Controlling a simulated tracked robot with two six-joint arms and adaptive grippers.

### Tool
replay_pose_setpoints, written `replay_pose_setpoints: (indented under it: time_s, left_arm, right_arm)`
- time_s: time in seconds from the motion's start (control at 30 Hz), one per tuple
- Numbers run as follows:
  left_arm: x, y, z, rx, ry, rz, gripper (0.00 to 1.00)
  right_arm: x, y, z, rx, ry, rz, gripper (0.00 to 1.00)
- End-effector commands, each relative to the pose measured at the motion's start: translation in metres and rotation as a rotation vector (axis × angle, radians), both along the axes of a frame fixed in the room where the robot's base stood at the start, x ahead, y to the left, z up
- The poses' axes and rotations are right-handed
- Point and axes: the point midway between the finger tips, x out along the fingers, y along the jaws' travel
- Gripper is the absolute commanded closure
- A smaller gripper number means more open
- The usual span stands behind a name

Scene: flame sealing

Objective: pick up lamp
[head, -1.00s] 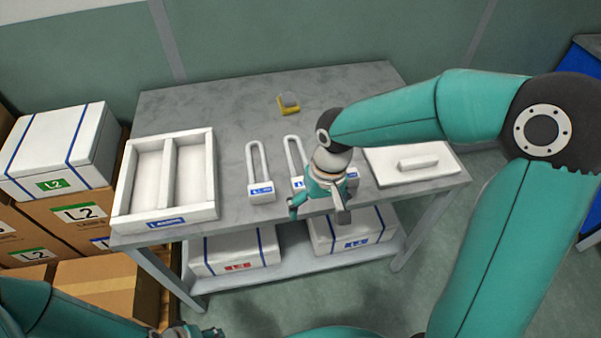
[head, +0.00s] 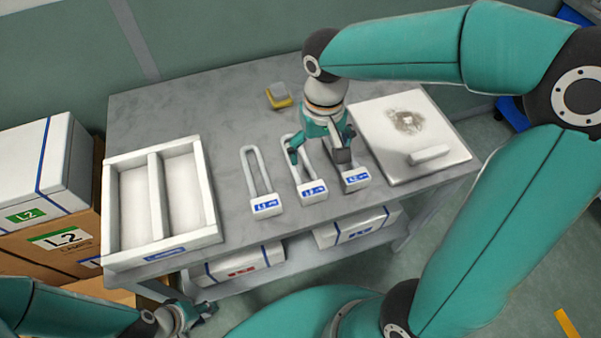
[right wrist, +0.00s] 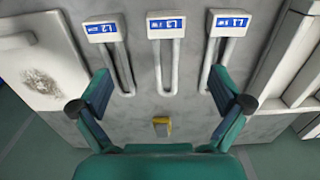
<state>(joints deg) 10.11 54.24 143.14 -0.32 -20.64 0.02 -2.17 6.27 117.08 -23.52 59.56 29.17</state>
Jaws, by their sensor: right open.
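Three lamps stand in a row on the grey table, each a U-shaped white tube on a white base with a blue label: left (head: 265,206), middle (head: 312,193) and right (head: 355,179). My right gripper (head: 318,157) is open above the middle lamp's tube and partly hides the right lamp's tube. In the right wrist view the open fingers (right wrist: 160,92) are spread wide, with the middle lamp (right wrist: 167,27) ahead between them. Nothing is held between them. My left gripper (head: 197,317) is low at the bottom left, away from the lamps; its jaws are unclear.
A white two-compartment tray (head: 207,243) is at the table's left. A white plate (head: 385,120) with a dark smudge and a bar handle (head: 429,155) lies at the right. A small yellow-and-grey block (head: 279,95) is at the back. Boxes (head: 40,165) stand left of the table.

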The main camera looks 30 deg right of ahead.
Motion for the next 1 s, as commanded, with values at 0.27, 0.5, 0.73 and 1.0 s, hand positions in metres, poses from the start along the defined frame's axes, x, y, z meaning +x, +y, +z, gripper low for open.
replay_pose_setpoints:
  time_s: [0.27, 0.5, 0.73, 1.0]
  left_arm:
    - [-0.001, 0.000, -0.003, 0.000, 0.001, 0.000, 0.60]
    - [0.000, 0.000, -0.004, 0.000, 0.001, 0.000, 0.60]
    - [0.000, 0.000, -0.003, 0.000, 0.001, 0.000, 0.60]
    - [0.000, 0.000, -0.001, 0.000, 0.001, 0.000, 0.60]
  right_arm:
    - [0.002, 0.005, -0.059, 0.001, 0.009, 0.013, 0.00]
    - [0.004, 0.006, -0.098, 0.001, 0.005, 0.016, 0.00]
    - [0.004, 0.007, -0.111, 0.001, 0.005, 0.018, 0.00]
    - [0.007, 0.012, -0.148, 0.002, 0.006, 0.019, 0.00]
